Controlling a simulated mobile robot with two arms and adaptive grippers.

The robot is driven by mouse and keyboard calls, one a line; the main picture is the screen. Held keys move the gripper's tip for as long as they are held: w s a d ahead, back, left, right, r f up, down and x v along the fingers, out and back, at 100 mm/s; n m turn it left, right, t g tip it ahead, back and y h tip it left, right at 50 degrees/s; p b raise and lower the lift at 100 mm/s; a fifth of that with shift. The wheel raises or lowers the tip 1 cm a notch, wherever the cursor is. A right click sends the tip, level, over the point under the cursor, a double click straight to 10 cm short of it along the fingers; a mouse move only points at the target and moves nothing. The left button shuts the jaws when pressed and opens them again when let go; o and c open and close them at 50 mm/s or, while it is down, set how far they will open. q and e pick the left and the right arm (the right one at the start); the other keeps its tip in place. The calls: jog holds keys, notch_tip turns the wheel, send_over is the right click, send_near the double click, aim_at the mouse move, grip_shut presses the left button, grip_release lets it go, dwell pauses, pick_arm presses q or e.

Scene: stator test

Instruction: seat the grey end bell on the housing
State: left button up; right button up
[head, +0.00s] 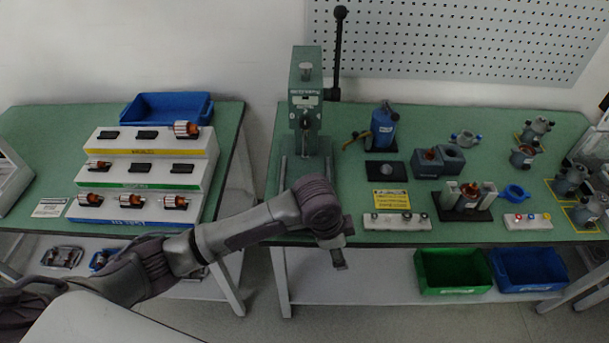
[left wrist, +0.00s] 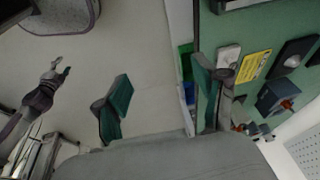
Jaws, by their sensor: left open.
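A flat grey part with blue ends (head: 462,138), which looks like the grey end bell, lies at the back of the right-hand bench. A copper-wound part (head: 468,194) stands between grey blocks on a black base nearer the front; it may be the housing, but I cannot tell surely. A grey cylinder with copper inside (head: 523,155) stands farther right. My left gripper (head: 338,258) hangs in front of the bench's front edge, well left of these parts. In the left wrist view its fingers (left wrist: 160,100) are apart and empty. My right gripper (left wrist: 60,70) shows small there, its jaws unclear.
A green press (head: 305,110) with a tall lever stands at the back left of the bench. Green (head: 452,270) and blue (head: 528,268) bins sit below. A stepped rack (head: 150,165) stands left.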

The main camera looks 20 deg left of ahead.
pick_arm(q)
jog(key=w+a+r+y, duration=0.3)
jog(key=w+a+r, duration=0.3)
jog(key=w+a, duration=0.6)
jog(key=shift+m, duration=0.3)
jog(key=f+b, duration=0.3)
jog(key=w+f+b, duration=0.1)
jog(key=f+b, duration=0.2)
jog(key=b, duration=0.1)
jog(key=shift+w+a, duration=0.2)
jog(key=shift+r, duration=0.1)
jog(key=shift+f+p, duration=0.8)
jog(key=shift+p, duration=0.3)
jog(key=shift+w+a+f+p, duration=0.15)
jog(key=shift+f+p, duration=0.15)
jog(key=shift+f, duration=0.25)
jog(key=shift+w+d+f+p, duration=0.1)
jog(key=shift+f+p, duration=0.15)
jog(key=shift+f, duration=0.3)
jog(key=shift+w+f, duration=0.1)
jog(key=shift+f, duration=0.4)
